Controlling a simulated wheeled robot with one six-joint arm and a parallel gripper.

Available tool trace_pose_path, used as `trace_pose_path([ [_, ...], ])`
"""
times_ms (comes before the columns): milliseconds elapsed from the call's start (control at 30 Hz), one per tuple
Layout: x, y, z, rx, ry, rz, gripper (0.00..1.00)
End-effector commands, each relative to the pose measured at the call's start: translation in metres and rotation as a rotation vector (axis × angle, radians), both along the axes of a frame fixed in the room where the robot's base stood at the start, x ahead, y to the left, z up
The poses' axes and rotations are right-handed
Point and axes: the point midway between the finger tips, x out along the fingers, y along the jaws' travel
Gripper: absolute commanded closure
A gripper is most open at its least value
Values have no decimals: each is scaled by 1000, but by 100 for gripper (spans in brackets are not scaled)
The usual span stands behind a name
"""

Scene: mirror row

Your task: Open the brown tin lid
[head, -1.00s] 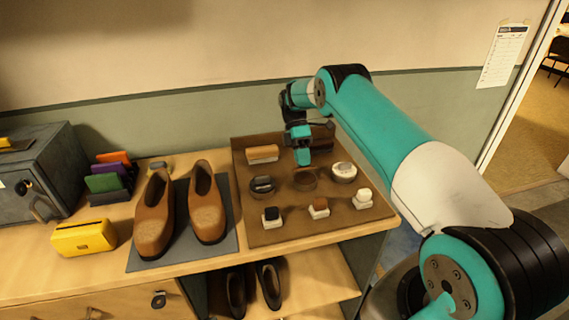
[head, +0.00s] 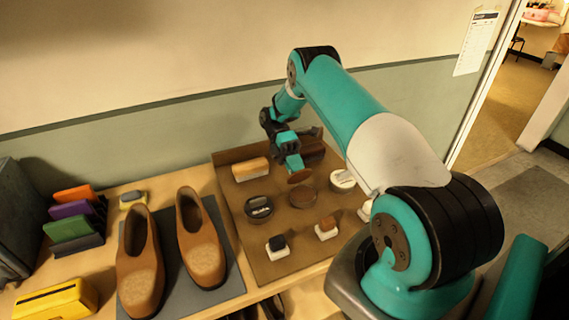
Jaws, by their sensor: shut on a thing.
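My gripper (head: 294,165) is above the brown mat, shut on the brown tin lid (head: 300,176). The lid is a small brown disc, slightly tilted, held off the tin just above and behind it. The brown tin (head: 302,197) stands below on the mat, round with a dark rim and a brown top surface showing. The fingers' exact grip on the lid is too small to make out.
The brown mat (head: 262,247) also bears a black tin (head: 259,208), a white tin (head: 342,180), several small daubers and brushes (head: 251,168). Brown shoes (head: 199,245) stand on a grey mat at left. A yellow box (head: 57,299) is front left.

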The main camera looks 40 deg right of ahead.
Motion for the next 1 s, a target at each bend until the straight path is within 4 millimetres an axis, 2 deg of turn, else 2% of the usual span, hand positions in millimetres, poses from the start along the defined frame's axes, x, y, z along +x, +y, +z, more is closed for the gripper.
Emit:
trace_pose_path([
  [300,0,2,-1,24,77,-7,100],
  [767,2,6,-2,29,86,-1,100],
  [800,2,6,-2,29,86,0,78],
  [867,2,6,-2,29,86,0,65],
  [900,2,6,-2,29,86,0,62],
  [1000,2,6,-2,29,86,0,62],
])
